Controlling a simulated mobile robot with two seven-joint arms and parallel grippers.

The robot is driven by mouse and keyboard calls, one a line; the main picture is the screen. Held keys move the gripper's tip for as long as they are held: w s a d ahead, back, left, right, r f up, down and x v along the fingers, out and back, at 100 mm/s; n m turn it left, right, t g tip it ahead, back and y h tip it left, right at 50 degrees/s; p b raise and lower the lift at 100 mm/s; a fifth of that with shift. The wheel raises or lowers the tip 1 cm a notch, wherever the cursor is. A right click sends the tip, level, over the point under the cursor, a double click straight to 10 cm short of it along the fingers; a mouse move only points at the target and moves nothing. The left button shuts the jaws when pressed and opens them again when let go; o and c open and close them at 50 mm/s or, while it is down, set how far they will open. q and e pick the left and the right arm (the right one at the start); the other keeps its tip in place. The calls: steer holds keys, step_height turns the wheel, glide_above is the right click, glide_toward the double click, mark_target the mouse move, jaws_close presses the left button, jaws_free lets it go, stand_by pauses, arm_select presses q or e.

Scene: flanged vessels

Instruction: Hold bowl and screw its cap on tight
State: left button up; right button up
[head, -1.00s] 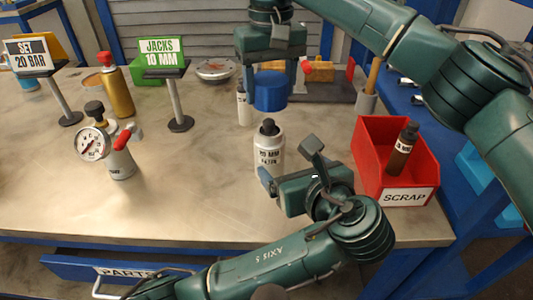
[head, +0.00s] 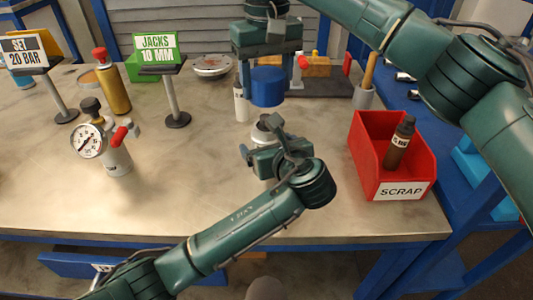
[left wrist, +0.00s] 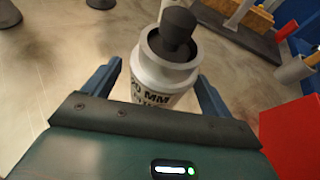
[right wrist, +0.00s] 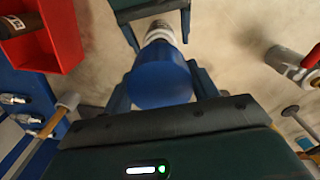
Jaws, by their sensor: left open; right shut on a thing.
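The bowl appears as a white flanged vessel (left wrist: 165,70) with a dark knob on top and "20 MM" lettering. It stands upright on the bench, and its top shows in the head view (head: 264,132). My left gripper (left wrist: 158,95) is open, with one finger on each side of the vessel; I cannot tell whether they touch it. My right gripper (head: 268,84) is shut on a blue round cap (head: 268,90), held above and a little behind the vessel. The right wrist view shows the cap (right wrist: 160,82) between the fingers and the white vessel (right wrist: 160,33) beyond.
A red scrap bin (head: 372,182) holding a brown bottle (head: 398,148) is to the right. A gauge vessel (head: 112,150) and a gold bottle (head: 114,88) stand left. A "JACKS 10 MM" sign (head: 156,50) stands behind. A small white bottle (head: 240,104) is behind the vessel. The front left bench is clear.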

mark_target(267, 116)
arm_select(q)
steer(key=shift+w+a+f, duration=0.15)
steer(key=shift+w+f, duration=0.05)
steer(key=shift+w, duration=0.2)
steer(key=c, duration=1.5)
arm_select(e)
steer(key=shift+f, duration=2.45)
